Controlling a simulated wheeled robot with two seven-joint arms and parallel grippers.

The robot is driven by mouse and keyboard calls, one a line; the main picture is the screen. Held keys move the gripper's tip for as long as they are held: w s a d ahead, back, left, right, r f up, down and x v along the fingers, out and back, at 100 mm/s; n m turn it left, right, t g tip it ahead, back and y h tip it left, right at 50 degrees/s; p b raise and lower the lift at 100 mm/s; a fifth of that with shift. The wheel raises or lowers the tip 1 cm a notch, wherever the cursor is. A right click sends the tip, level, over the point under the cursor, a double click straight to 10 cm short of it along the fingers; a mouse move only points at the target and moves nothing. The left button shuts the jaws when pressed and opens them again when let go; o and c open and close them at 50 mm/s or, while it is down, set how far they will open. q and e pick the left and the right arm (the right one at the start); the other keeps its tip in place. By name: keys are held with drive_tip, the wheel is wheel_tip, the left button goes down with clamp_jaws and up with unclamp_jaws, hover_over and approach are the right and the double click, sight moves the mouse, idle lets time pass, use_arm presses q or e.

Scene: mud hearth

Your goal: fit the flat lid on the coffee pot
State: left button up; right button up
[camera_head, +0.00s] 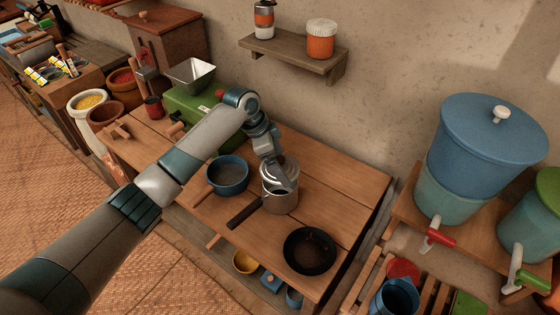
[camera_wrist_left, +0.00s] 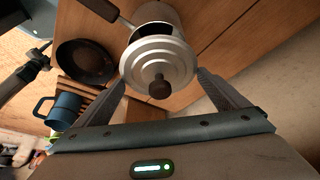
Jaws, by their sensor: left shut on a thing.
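The coffee pot (camera_head: 281,203) is a pale metal pot with a long dark handle (camera_head: 246,210), standing on the wooden table. The flat lid (camera_wrist_left: 158,60) is a pale, ringed disc with a dark knob (camera_wrist_left: 160,88). My left gripper (camera_head: 281,179) is over the pot and shut on the lid, its fingers on opposite sides of the rim in the left wrist view (camera_wrist_left: 161,75). The lid hides much of the pot (camera_wrist_left: 155,14) there. I cannot tell whether lid and pot touch. A dark grey part at that view's left edge seems to be my right gripper (camera_wrist_left: 38,65); its jaws are unclear.
A blue pot (camera_head: 228,178) stands close left of the coffee pot, and a black pan (camera_head: 309,251) stands at the front right. A green box (camera_head: 190,112) is at the back left. A wall shelf (camera_head: 292,52) hangs behind. The table's right rear is clear.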

use_arm(q)
wheel_tip(320, 180, down, 2)
drive_tip(key=shift+f+b, duration=0.2)
drive_tip(key=shift+b, duration=0.55)
drive_tip(key=shift+f, duration=0.8)
use_arm(e)
drive_tip(key=f, duration=0.1)
drive_tip(key=a+f, duration=0.1)
drive_tip(key=shift+f, duration=0.35)
drive_tip(key=shift+d, duration=0.4)
drive_tip(key=shift+r, duration=0.3)
drive_tip(key=shift+a, duration=0.3)
use_arm(q)
drive_tip(key=shift+p, duration=0.3)
use_arm(e)
drive_tip(key=shift+r, duration=0.25)
drive_tip(key=shift+d, duration=0.3)
use_arm(q)
drive_tip(key=shift+f, duration=0.4)
